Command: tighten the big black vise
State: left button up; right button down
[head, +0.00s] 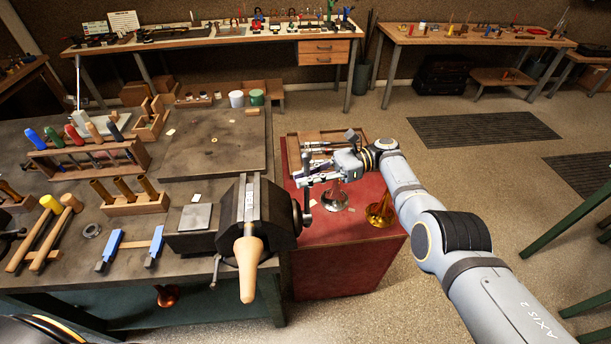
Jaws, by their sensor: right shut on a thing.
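The big black vise (272,214) is mounted at the front right corner of the workbench. A tapered wooden piece (249,268) stands out from its front, pointing toward me. The vise's grey bar handle (307,203) is on its right side and stands nearly upright. My right gripper (308,180) reaches in from the right and is shut on the upper part of this handle; the fingers partly hide it. Whether the jaws press firmly on the wooden piece cannot be told. My left gripper is not in view.
A red cabinet (345,255) stands right of the bench, with a silver bell-shaped part (334,201) and a brass one (380,212) on top, close under my right arm. Mallets (52,232), blue-handled tools (110,246) and wooden racks (88,158) crowd the bench's left.

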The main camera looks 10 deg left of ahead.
aim_at(309, 152)
jog(key=shift+w+d, duration=0.1)
jog(key=c, duration=1.7)
grip_release()
jog(key=o, duration=0.3)
jog(key=shift+w+d+f, duration=0.15)
jog(key=shift+w, duration=0.05)
jog(key=shift+o, duration=0.2)
jog(key=shift+s, duration=0.1)
jog(key=shift+r, duration=0.25)
notch_tip(309, 152, up, 10)
jog(key=shift+f, duration=0.25)
